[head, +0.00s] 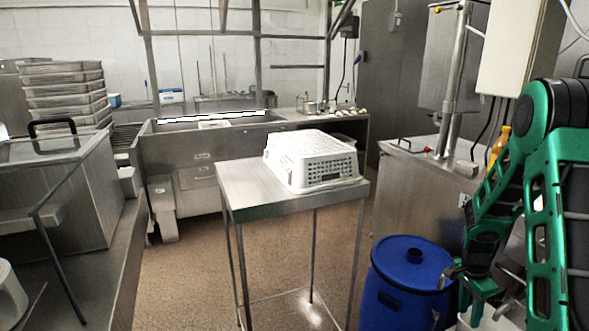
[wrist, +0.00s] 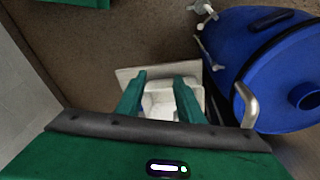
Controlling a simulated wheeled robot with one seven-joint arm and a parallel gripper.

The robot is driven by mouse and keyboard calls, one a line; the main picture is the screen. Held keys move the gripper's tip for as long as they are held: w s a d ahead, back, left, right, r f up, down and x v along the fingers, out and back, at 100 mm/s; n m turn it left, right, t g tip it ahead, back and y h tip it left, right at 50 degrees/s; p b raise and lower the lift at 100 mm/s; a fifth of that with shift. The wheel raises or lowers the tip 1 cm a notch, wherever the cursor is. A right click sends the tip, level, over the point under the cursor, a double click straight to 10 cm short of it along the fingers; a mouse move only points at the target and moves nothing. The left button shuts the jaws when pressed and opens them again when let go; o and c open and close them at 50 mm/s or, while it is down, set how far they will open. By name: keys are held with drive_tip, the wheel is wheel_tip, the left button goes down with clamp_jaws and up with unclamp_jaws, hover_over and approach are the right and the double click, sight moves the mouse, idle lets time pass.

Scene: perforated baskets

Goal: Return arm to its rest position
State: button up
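My green arm is folded down the right side of the head view. My gripper (head: 478,294) hangs low beside the blue barrel and points downward. In the wrist view my gripper (wrist: 160,76) has its two green fingers well apart, with nothing held between them. A white perforated basket (head: 311,160) sits on the small steel table (head: 240,194), well away to the left of my gripper.
A blue barrel (head: 404,285) stands close to my gripper; it also shows in the wrist view (wrist: 270,70). A pale open container (wrist: 135,73) lies below the fingers. A steel counter (head: 410,190) stands behind the barrel. Brown floor is clear around the table legs.

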drive_tip(key=s+a+r+n, duration=0.25)
drive_tip(key=s+r, duration=0.35)
drive_tip(key=r, duration=0.3)
drive_tip(key=s+a+r+n, duration=0.25)
drive_tip(key=s+r, duration=0.35)
drive_tip(key=r, duration=0.3)
drive_tip(key=s+a+r+n+y, duration=0.1)
drive_tip(key=s+a+r+n, duration=0.2)
drive_tip(key=s, duration=0.5)
drive_tip(key=s+a+r+n+y, duration=0.1)
drive_tip(key=s+a+r+n, duration=0.2)
drive_tip(key=s, duration=0.5)
drive_tip(key=shift+a+t, duration=0.4)
drive_tip(key=shift+a, duration=0.05)
drive_tip(key=shift+w+f, duration=0.2)
drive_tip(key=shift+w, duration=0.35)
